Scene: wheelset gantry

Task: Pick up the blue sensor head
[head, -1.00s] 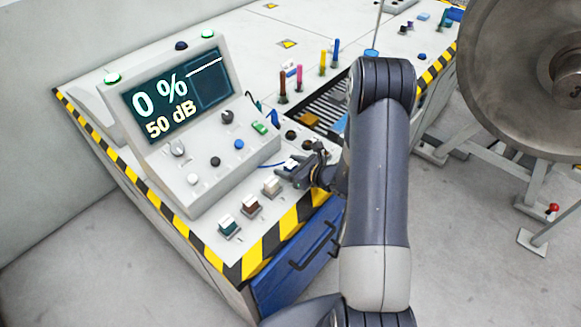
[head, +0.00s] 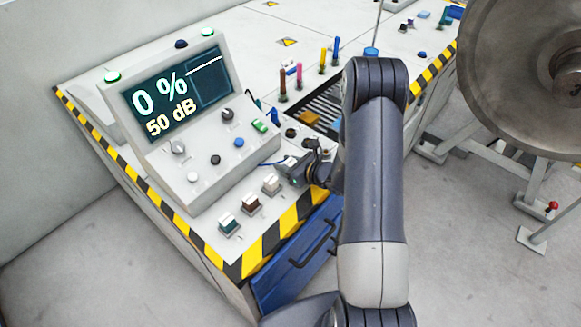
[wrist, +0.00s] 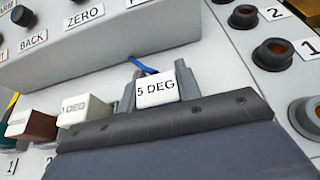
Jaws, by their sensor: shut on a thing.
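The sensor head with a blue cable (wrist: 157,91) shows a white face marked "5 DEG" in the wrist view. It sits between the grey fingers of my gripper (wrist: 158,80), which is shut on it. The dark gripper body hides its lower part, so I cannot tell whether it touches the desk. In the head view my gripper (head: 292,166) is low over the desk's front edge, at the right end of a row of similar blocks, and mostly hides the held head.
To its left stand a white block (head: 271,184), a brown one (head: 251,204) and a dark green one (head: 229,224). The console (head: 190,130) rises behind them. Round sockets (wrist: 272,53) lie to the right. A blue drawer (head: 300,262) is below the striped edge.

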